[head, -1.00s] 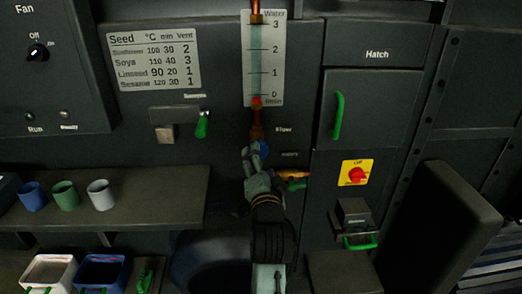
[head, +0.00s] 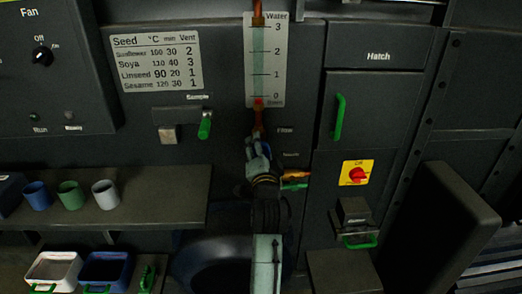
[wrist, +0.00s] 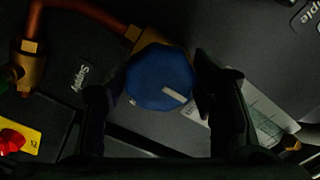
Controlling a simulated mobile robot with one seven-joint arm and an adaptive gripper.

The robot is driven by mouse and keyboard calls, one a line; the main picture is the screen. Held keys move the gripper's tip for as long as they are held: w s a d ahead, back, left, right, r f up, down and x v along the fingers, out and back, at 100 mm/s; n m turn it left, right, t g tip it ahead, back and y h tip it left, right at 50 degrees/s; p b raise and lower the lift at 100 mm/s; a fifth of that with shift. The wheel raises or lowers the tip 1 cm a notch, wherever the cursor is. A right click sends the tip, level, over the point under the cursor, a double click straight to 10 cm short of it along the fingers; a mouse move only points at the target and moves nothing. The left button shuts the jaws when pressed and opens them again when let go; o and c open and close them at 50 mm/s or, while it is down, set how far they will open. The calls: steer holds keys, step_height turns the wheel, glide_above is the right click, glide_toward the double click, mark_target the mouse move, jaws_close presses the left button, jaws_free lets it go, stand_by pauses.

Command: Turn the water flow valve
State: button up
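The blue water flow valve knob (wrist: 160,78) has a faceted rim and a pale pointer mark. It sits on a brass fitting in the wrist view, with the mark towards the lower right. My gripper (wrist: 155,100) is open, one finger on each side of the knob. The right finger is very close to the rim; contact cannot be told. A gap shows on the left. In the head view my gripper (head: 258,150) is at the panel below the water gauge (head: 266,60) and hides most of the knob. The gauge's red float (head: 258,103) is at the bottom near 0.
A copper pipe (wrist: 88,18) runs to the valve. Right of my gripper is a lever with a green handle (head: 294,186), then a red switch (head: 357,174). A green sample handle (head: 205,125) is at the upper left. Cups (head: 70,194) stand on the left shelf.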

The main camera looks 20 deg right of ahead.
steer(key=c, duration=0.7)
steer(key=shift+c, duration=0.2)
steer(key=shift+n, duration=0.3)
steer(key=n, duration=0.4)
steer(key=shift+n, duration=0.4)
steer(key=n+b, duration=0.1)
steer(key=n, duration=0.4)
steer(key=shift+a, duration=0.15)
steer(key=shift+n, duration=0.3)
steer(key=o, duration=1.2)
steer(key=shift+c, duration=0.2)
